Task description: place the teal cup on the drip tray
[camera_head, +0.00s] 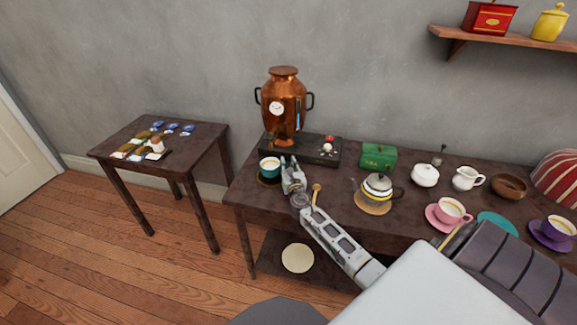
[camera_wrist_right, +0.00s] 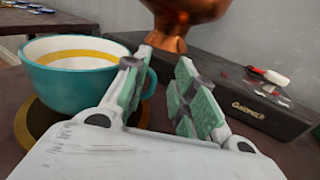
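The teal cup (camera_head: 269,165) stands upright near the left end of the long dark table, under the copper urn. It sits on a dark round drip tray (camera_head: 262,181) with a gold ring. My right gripper (camera_head: 288,160) is just right of the cup. In the wrist view its fingers (camera_wrist_right: 162,66) are apart, the left one overlapping the cup's handle; I cannot tell whether they touch. My left gripper is out of view.
The copper urn (camera_head: 283,100) and black box (camera_head: 322,152) stand behind the gripper. A wooden spoon (camera_head: 316,190) and glass teapot (camera_head: 376,188) lie to its right. Farther right are a pink cup (camera_head: 449,210), an empty teal saucer (camera_head: 499,223) and a purple cup (camera_head: 556,228).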

